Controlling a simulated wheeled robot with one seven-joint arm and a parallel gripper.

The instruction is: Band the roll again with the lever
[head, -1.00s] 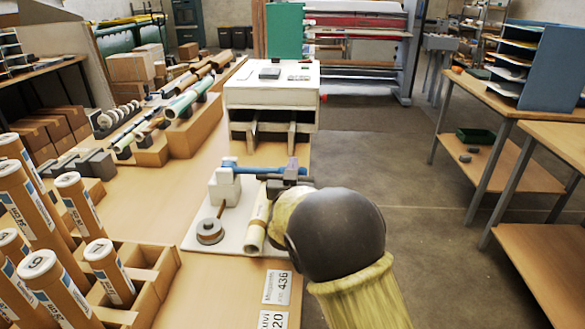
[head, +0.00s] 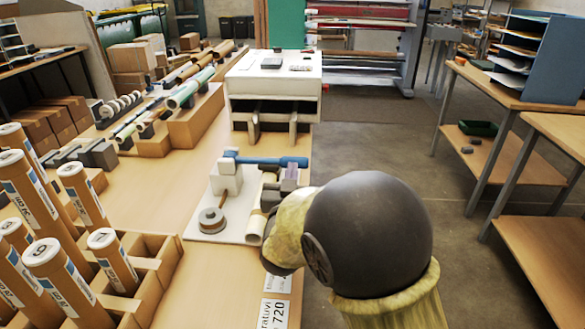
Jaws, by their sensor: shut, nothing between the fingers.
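The blue lever (head: 268,161) lies roughly level across a white block (head: 228,180) on a white board (head: 192,228). Its free end reaches right, past a small purple piece (head: 290,178). The cream roll (head: 257,222) lies on the board below the lever, its open near end facing me. My forearm covers part of its right side. My gripper (head: 271,194) shows as a dark shape beside the roll, below the lever and apart from it. It is shut and empty; its fingertips are largely hidden. I cannot make out a band on the roll.
A grey disc with a brown stick (head: 212,221) stands left of the roll. Labelled tubes (head: 75,190) stand in a cardboard rack (head: 150,290) at front left. A white stand (head: 273,85) is behind the lever. Number cards (head: 274,312) lie near the table edge; the aisle right is open.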

